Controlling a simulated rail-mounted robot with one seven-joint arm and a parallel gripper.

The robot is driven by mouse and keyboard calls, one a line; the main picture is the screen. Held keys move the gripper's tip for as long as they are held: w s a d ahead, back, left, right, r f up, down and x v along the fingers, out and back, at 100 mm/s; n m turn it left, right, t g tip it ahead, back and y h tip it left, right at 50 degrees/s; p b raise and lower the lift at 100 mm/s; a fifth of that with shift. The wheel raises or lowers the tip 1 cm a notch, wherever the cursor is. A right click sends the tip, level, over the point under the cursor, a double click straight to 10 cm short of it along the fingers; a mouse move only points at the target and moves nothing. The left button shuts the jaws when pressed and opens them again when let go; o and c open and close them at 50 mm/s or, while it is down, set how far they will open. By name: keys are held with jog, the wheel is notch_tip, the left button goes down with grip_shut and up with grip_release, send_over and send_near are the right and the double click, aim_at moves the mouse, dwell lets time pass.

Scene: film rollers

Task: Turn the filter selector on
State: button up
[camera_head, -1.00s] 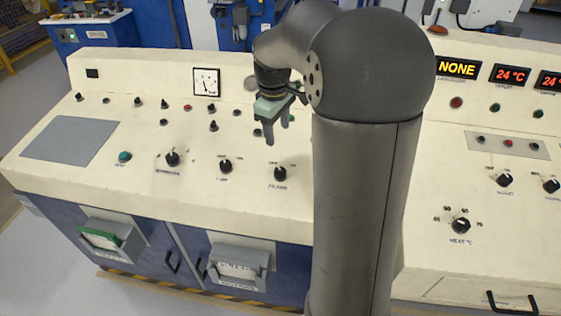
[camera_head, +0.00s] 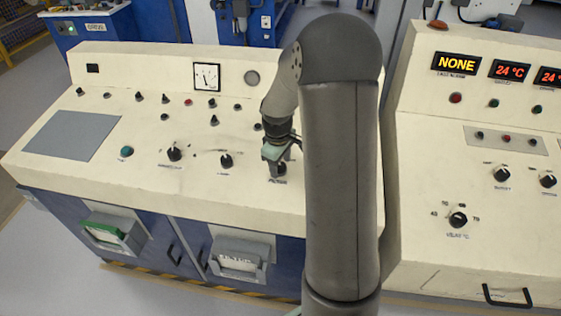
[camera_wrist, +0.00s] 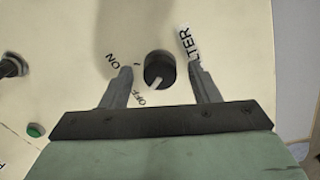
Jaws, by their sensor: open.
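The filter selector is a black round knob (camera_wrist: 159,70) with a pale pointer. In the wrist view "ON", "OFF" and part of a "FILTER" label surround it, and the pointer is turned toward "OFF". In the head view the knob (camera_head: 278,169) is partly covered by my gripper. My gripper (camera_wrist: 160,72) is open, with one finger on each side of the knob. Gaps show between the fingers and the knob in the wrist view. Its height above the panel is hard to tell.
Two similar knobs, (camera_head: 226,160) and (camera_head: 174,153), stand to the left on the cream console (camera_head: 130,185). A green button (camera_head: 126,151) is farther left. Small toggles line the area behind. Another console with a heat knob (camera_head: 457,219) is at right.

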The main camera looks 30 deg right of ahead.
jog(key=c, duration=1)
jog(key=shift+o, duration=0.2)
jog(key=shift+m+b, duration=0.3)
jog(key=shift+f+m+b, duration=0.1)
jog(key=shift+m+b, duration=0.6)
jog(key=shift+m, duration=0.3)
jog(key=m+b, duration=0.2)
jog(key=m, duration=0.1)
jog(key=shift+m, duration=0.3)
jog(key=m+b, duration=0.1)
jog(key=m, duration=0.4)
jog(key=shift+m+b, duration=0.4)
jog(key=shift+r, duration=0.2)
